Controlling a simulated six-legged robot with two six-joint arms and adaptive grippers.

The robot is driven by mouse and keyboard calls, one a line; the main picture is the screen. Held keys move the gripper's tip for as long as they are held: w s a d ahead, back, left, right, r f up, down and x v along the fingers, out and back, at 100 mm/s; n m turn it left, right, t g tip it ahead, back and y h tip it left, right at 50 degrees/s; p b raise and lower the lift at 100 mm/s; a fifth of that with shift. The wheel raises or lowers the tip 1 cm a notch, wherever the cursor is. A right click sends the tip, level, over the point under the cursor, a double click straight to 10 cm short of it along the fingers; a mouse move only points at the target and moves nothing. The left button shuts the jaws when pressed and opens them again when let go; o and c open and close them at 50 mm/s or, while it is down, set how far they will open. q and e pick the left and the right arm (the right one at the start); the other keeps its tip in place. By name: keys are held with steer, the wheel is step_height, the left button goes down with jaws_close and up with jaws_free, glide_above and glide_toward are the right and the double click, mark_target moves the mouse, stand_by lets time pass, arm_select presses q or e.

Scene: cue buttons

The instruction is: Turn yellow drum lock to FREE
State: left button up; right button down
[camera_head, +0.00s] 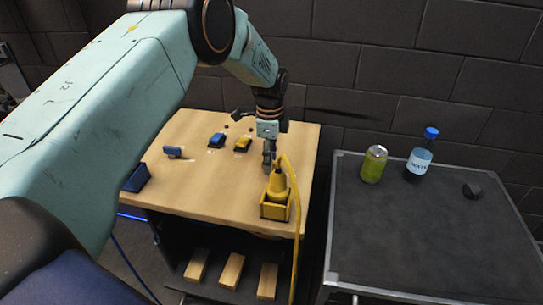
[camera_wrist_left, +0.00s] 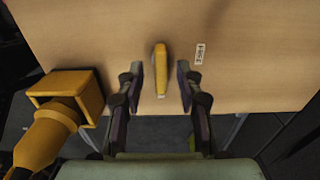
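A narrow yellow bar (camera_wrist_left: 161,68), which looks like the drum lock's handle, stands on the wooden table in the left wrist view. It points up and down the picture. A small white label with dark print (camera_wrist_left: 199,54) lies to its right, too small to read surely. My left gripper (camera_wrist_left: 160,78) is open, its fingers on either side of the bar with a gap on both sides. In the head view the left gripper (camera_head: 268,161) points down over the right part of the table, and the bar is hidden there. My right gripper is not in view.
A yellow tool (camera_head: 277,184) with a cable stands in a yellow holder (camera_head: 275,211), close in front of the left gripper. Blue (camera_head: 217,140) and yellow (camera_head: 243,144) pieces sit farther back on the table (camera_head: 210,185). A dark side table (camera_head: 430,235) holds a can and a bottle.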

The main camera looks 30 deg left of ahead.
arm_select(q)
steer(key=shift+w+d+f, duration=0.1)
steer(key=shift+d+f, duration=0.15)
steer(key=shift+d, duration=0.1)
steer(key=shift+a, duration=0.3)
steer(key=shift+c, duration=1.4)
steer(key=shift+d, duration=0.25)
jaws_close()
steer(key=shift+a, duration=0.1)
